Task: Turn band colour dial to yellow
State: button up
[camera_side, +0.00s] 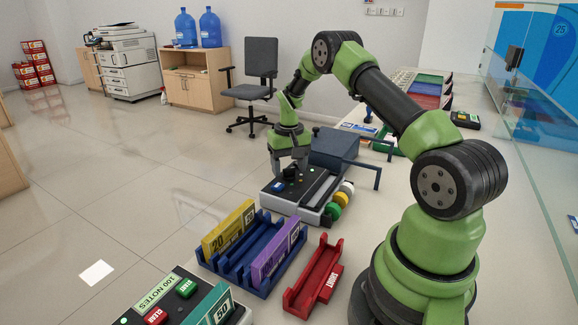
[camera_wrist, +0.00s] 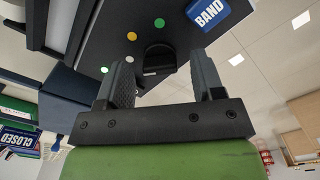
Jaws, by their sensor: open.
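The band colour dial (camera_wrist: 160,57) is a dark round knob on the black top of the banding machine (camera_side: 322,190). Around it in the wrist view are a green dot (camera_wrist: 159,22), a yellow-orange dot (camera_wrist: 131,36) and a white dot (camera_wrist: 129,59). I cannot tell which dot the dial points at. My gripper (camera_wrist: 162,68) is open, with one finger to each side of the dial; contact is not clear. In the side view my gripper (camera_side: 290,166) is low over the machine and hides the dial.
A blue BAND button (camera_wrist: 208,14) is close to the right finger; a green light (camera_wrist: 104,69) is at left. Green, yellow and white rolls (camera_side: 331,210) sit at the machine's side. A grey-blue box (camera_side: 335,148) stands behind, a blue note rack (camera_side: 237,268) in front.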

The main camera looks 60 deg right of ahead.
jog(key=shift+f, duration=0.15)
jog(key=c, duration=0.9)
jog(key=shift+c, duration=0.2)
jog(key=shift+m, duration=0.4)
jog(key=m, duration=0.4)
jog(key=shift+m, duration=0.3)
jog(key=m, duration=0.4)
jog(key=shift+m, duration=0.3)
jog(key=o, duration=0.9)
